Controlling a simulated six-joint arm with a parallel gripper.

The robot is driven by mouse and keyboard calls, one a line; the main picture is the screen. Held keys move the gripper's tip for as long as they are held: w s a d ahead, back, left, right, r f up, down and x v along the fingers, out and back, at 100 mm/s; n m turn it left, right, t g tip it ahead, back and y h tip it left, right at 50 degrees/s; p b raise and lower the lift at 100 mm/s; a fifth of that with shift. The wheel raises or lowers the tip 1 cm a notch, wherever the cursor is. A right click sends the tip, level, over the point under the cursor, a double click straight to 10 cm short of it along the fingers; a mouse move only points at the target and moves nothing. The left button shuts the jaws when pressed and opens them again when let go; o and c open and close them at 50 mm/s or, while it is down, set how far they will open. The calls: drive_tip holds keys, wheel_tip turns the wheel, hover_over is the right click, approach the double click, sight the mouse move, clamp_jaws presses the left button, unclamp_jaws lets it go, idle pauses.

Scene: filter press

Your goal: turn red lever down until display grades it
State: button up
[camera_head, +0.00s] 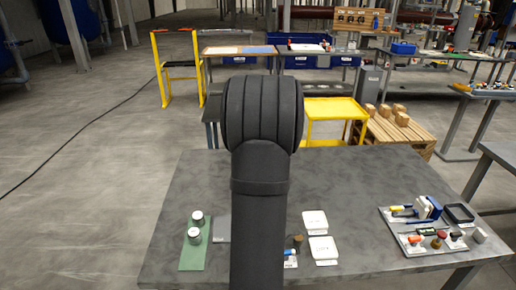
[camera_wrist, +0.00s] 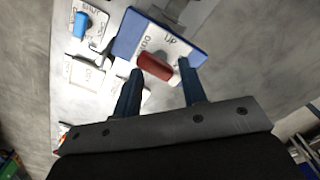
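In the wrist view a red lever (camera_wrist: 155,67) sits on a white plate with the words UP and DOWN, on a blue-edged board (camera_wrist: 128,34). My gripper (camera_wrist: 160,66) is open, its two dark blue fingers apart. The red lever lies between the fingertips as seen from the wrist, its right end close to the right finger; I cannot tell whether they touch. In the head view my arm hides the red lever and my gripper. I cannot make out a display in either view.
A blue lever (camera_wrist: 82,26) on a white plate marked SHUT is left of the red one. On the grey table (camera_head: 375,185) are a green mat (camera_head: 193,262) with two metal cylinders, white plates (camera_head: 315,223), and a tray (camera_head: 388,218) of small items at right.

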wheel_tip(320, 180, up, 17)
drive_tip(key=n, duration=0.8)
wheel_tip(320, 180, down, 17)
drive_tip(key=shift+f, duration=0.15)
drive_tip(key=shift+c, duration=0.5)
